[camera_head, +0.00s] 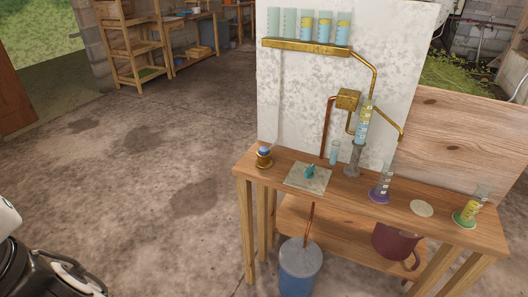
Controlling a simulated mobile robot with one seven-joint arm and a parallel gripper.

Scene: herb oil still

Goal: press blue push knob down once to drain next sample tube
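The blue push knob (264,150) sits on a round brass base near the left end of the wooden bench (258,179). Its blue top shows above the brass, but I cannot tell how far it is pressed. Several sample tubes (325,26) stand in a row on a brass rail (305,47) high on the pale panel. Some hold a yellow layer over pale blue. Another tube (363,121) with yellow and blue layers stands upright on a grey stand below a brass box (347,99). Parts of my arm show at the lower left edge; my gripper is not in view.
A teal handle (310,170) sits on a pale plate (322,183) right of the knob. Purple-based (379,195) and green-based (467,217) cylinders stand further right. A blue bucket (300,272) stands below the bench front. The floor left of the bench is clear.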

